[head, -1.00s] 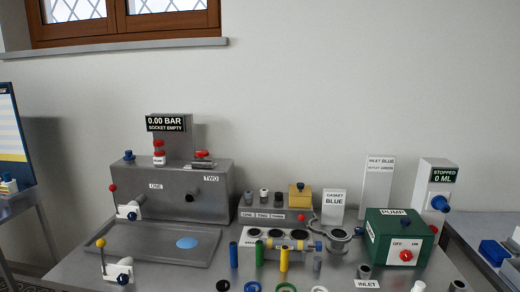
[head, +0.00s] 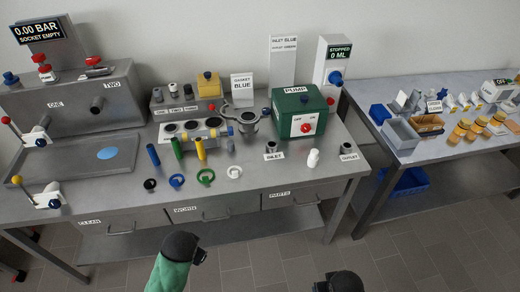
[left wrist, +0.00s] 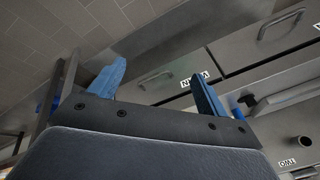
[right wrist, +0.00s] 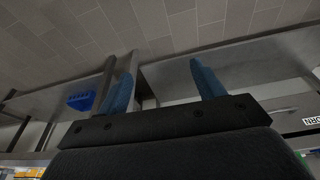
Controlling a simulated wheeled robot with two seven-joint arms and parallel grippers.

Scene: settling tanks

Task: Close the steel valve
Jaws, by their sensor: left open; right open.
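No valve is labelled steel in view. In the head view, two lever valves stand at the left of the bench: a red-knobbed one (head: 40,142) on the front of the steel tank (head: 125,95), and a yellow-knobbed one (head: 54,202) at the front tray corner. Both levers slant up to the left. Red-handled fittings (head: 45,72) also sit on the tank top. My left gripper (left wrist: 160,82) is open and empty in the left wrist view, with drawers beyond it. My right gripper (right wrist: 165,82) is open and empty, with floor and shelf beyond. Both are away from the valves.
The tray (head: 125,135) holds a blue puddle. Coloured tubes, rings, a clamp and a green pump box (head: 300,112) occupy the bench middle. Drawers (head: 200,210) face me. A second table (head: 420,150) with bins stands at the right. The floor (head: 400,240) in front is clear.

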